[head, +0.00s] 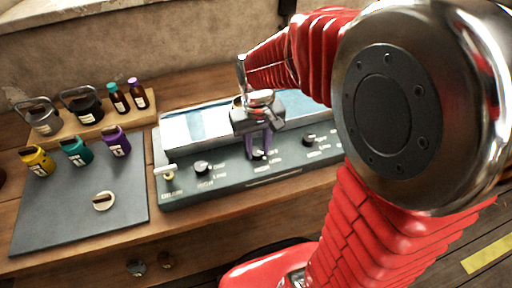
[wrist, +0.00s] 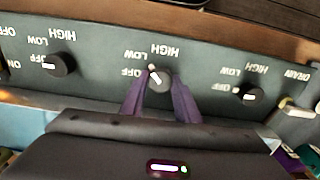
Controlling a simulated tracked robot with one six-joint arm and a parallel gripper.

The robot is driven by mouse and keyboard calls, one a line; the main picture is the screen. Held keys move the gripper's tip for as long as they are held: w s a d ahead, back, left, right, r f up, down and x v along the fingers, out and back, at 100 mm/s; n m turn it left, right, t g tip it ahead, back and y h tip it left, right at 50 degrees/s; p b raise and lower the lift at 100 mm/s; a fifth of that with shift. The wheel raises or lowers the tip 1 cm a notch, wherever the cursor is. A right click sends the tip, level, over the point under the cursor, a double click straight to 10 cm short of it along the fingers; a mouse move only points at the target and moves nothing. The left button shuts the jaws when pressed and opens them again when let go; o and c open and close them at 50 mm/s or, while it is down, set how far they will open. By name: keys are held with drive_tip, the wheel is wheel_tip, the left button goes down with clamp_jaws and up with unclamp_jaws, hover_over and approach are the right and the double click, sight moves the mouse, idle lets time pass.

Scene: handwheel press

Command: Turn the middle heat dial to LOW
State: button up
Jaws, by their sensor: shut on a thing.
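The middle heat dial (wrist: 159,80) is a round black knob with a white mark, on the dark green-grey control panel (head: 225,187). In the wrist view its mark points up and left, roughly toward the LOW label (wrist: 133,53). OFF is printed to its left and HIGH above it. My gripper (wrist: 160,86) has its purple fingers on either side of the dial and is shut on it. In the head view my gripper (head: 258,148) comes down over the middle dial and partly hides it.
Matching dials stand on both sides, left (head: 202,168) and right (head: 309,140). A DRAIN lever (head: 169,172) is at the panel's left end. Yellow, teal and purple containers (head: 116,142) and a pale round object (head: 103,201) rest on a grey mat (head: 60,222). Bottles and kettles stand behind.

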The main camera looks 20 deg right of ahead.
sight(257, 151)
idle(0.4)
drive_tip(key=o, duration=1)
drive_tip(key=shift+o, duration=0.2)
wheel_tip(257, 151, up, 14)
drive_tip(key=shift+f, duration=0.15)
